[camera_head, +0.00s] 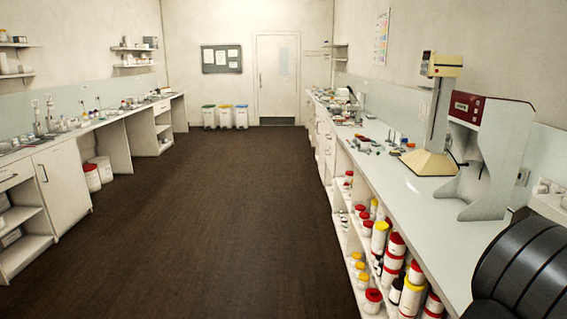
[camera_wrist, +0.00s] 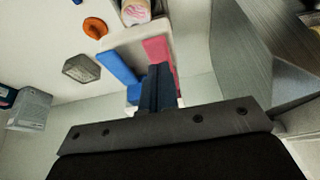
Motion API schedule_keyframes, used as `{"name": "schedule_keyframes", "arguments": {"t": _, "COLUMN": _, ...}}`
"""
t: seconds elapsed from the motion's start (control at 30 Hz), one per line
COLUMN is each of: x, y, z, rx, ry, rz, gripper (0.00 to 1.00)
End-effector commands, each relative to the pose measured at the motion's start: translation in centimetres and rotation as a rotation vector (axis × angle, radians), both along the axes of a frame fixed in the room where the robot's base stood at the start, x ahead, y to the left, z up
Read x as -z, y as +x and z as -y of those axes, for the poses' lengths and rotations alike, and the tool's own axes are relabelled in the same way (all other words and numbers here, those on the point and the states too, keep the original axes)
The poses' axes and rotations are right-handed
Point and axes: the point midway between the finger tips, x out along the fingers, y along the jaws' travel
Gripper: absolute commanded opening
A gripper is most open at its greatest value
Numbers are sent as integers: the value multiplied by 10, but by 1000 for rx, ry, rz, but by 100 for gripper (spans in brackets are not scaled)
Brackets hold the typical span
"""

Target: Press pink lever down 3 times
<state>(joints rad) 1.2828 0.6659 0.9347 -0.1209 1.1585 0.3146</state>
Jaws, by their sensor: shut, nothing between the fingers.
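The pink lever (camera_wrist: 158,50) is in the wrist view, just above the middle, running down to my fingertips. My gripper (camera_wrist: 159,76) is shut and empty. Its dark fingers overlap the lower end of the pink lever in the picture; I cannot tell whether they touch it. A blue lever (camera_wrist: 117,68) lies left of the pink one, apart from it at the top. Both levers extend from a cream-coloured body (camera_wrist: 137,33). The fingers hide the near end of the pink lever. I cannot make out the levers or my gripper in the head view.
In the wrist view, an orange round piece (camera_wrist: 95,27) and a grey block (camera_wrist: 81,68) lie to the left, and a grey surface (camera_wrist: 255,60) stands to the right. In the head view, a red-topped machine (camera_head: 488,150) stands on the right counter (camera_head: 425,205).

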Motion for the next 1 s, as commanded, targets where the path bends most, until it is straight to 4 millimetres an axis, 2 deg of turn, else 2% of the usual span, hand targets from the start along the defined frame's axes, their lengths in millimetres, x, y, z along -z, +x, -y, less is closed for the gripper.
{"name": "schedule_keyframes", "arguments": {"t": 1.0, "x": 19, "y": 0, "z": 0, "rx": 0, "ry": 1, "rz": 0, "gripper": 0}}
